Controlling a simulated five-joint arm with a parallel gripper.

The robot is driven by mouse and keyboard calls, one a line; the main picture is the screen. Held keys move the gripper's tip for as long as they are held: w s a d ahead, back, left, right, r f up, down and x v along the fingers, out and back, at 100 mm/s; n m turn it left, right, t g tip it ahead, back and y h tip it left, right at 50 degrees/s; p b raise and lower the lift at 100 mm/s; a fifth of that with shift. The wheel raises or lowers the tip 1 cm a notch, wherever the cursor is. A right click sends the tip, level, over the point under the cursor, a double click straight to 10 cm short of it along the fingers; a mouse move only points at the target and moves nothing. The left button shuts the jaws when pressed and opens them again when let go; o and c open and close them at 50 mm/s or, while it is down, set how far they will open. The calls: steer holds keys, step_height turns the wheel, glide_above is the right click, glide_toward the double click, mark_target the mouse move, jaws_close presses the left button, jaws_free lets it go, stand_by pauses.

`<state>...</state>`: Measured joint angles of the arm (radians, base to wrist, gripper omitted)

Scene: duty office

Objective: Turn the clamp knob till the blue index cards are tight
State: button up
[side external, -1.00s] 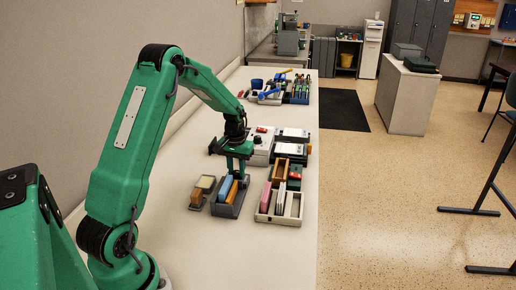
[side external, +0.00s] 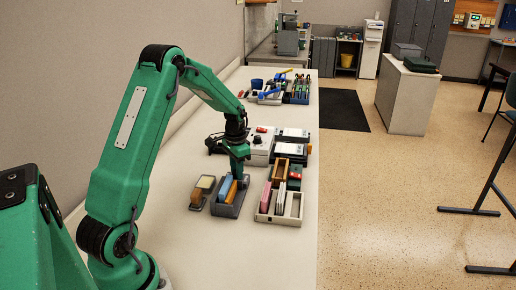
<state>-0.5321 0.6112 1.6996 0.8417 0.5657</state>
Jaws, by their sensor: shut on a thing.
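A grey clamp holder (side external: 223,210) stands on the bench. The blue index cards (side external: 226,188) stand upright in it, with an orange piece beside them on the right. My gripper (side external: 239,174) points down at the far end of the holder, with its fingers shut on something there. That thing is hidden behind the fingers; by its place it looks to be the clamp knob. I cannot tell from this view how tightly the cards are held.
A small holder with a yellow-topped block (side external: 204,184) stands close on the left. A white divided tray (side external: 290,217) with pink and white cards is close on the right. A white box with a dark knob (side external: 259,150) stands behind. The front bench is clear.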

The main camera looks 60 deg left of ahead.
steer(key=m, duration=0.6)
steer(key=shift+a, duration=0.1)
steer(key=m, duration=0.5)
steer(key=shift+m, duration=0.4)
steer(key=m, duration=0.5)
steer(key=shift+m, duration=0.3)
steer(key=m, duration=0.5)
steer(key=shift+s+d, duration=0.1)
steer(key=shift+d, duration=0.1)
steer(key=o, duration=1)
steer(key=shift+r, duration=0.1)
steer(key=shift+r, duration=3.85)
